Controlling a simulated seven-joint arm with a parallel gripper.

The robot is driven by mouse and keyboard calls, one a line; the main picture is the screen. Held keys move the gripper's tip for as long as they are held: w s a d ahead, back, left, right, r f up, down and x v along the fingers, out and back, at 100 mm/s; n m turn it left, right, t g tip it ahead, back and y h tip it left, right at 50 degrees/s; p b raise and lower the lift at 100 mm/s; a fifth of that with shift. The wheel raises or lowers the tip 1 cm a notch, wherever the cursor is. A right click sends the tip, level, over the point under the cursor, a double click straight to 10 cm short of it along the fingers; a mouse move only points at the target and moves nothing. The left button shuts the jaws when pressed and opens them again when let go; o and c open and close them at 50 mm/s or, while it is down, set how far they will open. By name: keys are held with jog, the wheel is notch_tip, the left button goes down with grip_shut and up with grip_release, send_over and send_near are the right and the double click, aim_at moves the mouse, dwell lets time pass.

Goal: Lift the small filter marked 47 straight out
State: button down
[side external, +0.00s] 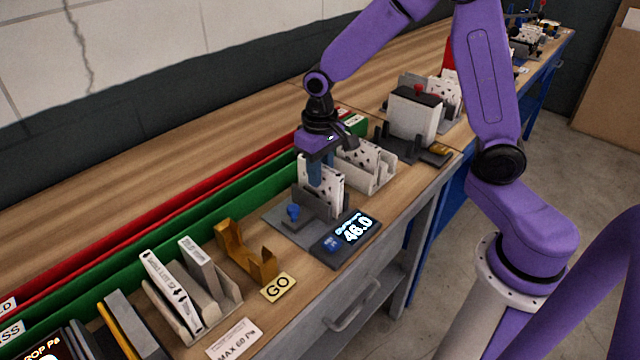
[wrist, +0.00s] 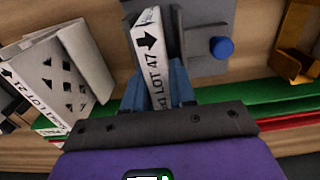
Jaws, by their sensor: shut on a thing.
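The small white filter with dark spots (side external: 335,184) stands upright at a grey fixture with a blue knob (side external: 293,213). In the wrist view its narrow edge (wrist: 149,52) reads LOT 47 beside a black arrow. My gripper (side external: 316,172) is above the fixture, pointing down, with its blue fingers shut on the filter. In the wrist view the fingers (wrist: 156,88) close on both sides of it. The fixture hides the filter's lower end, so I cannot tell whether it touches the base. A display (side external: 350,236) in front reads 46.0.
A white rack of filters (side external: 378,178) stands close behind; one filter (wrist: 62,88) appears marked LOT 21. A brass gauge (side external: 240,250) with a GO sign (side external: 279,287) and another filter rack (side external: 190,285) stand left. Green (side external: 190,225) and red channels run along the back.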

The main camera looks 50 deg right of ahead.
jog(key=shift+r, duration=0.1)
jog(key=shift+r, duration=0.45)
notch_tip(320, 180, up, 2)
jog(key=shift+r, duration=0.15)
jog(key=s+r, duration=0.4)
jog(key=r, duration=0.1)
jog(key=shift+s+d, duration=0.2)
jog(key=shift+d, duration=0.1)
jog(key=s+d+r, duration=0.1)
jog(key=s+r, duration=0.3)
jog(key=s, duration=0.5)
jog(key=shift+s+d+r, duration=0.2)
jog(key=shift+s+r, duration=0.05)
jog(key=shift+r, duration=0.05)
